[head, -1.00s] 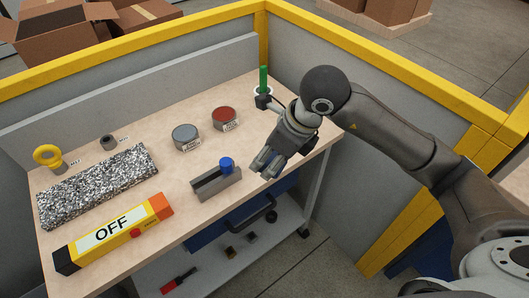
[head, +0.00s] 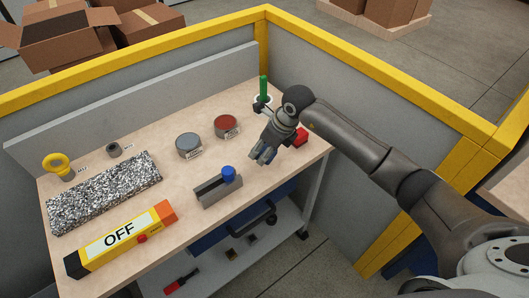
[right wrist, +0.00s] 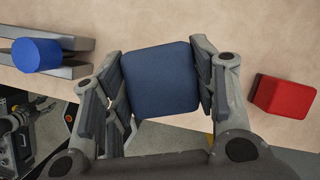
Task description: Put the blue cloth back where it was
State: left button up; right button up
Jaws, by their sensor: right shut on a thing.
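The blue cloth (right wrist: 160,78) shows in the right wrist view as a dark blue pad with rounded corners. It lies between the two fingers of my right gripper (right wrist: 160,85), which is shut on it. In the head view my right gripper (head: 263,154) is over the right part of the wooden bench, to the right of the grey block with the blue cylinder. The cloth cannot be made out there, hidden by the fingers. I cannot tell whether it touches the bench. My left gripper is not seen.
A red block (head: 300,136) sits just right of my gripper. The blue cylinder (head: 228,173) stands at the grey slotted block (head: 215,193). Two round tins (head: 188,145), a green rod (head: 264,88), a speckled mat (head: 105,190) and an OFF bar (head: 120,237) are also on the bench.

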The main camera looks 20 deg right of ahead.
jog(key=shift+w+f+p, duration=0.25)
jog(key=shift+f+p, duration=0.05)
jog(key=shift+f, duration=0.2)
notch_tip(320, 180, down, 3)
jog(key=shift+r+p, duration=0.15)
jog(key=shift+p, duration=0.5)
jog(key=o, duration=0.5)
jog(key=shift+f, duration=0.25)
jog(key=o, duration=0.5)
jog(key=shift+r, duration=0.1)
jog(key=shift+c, duration=0.2)
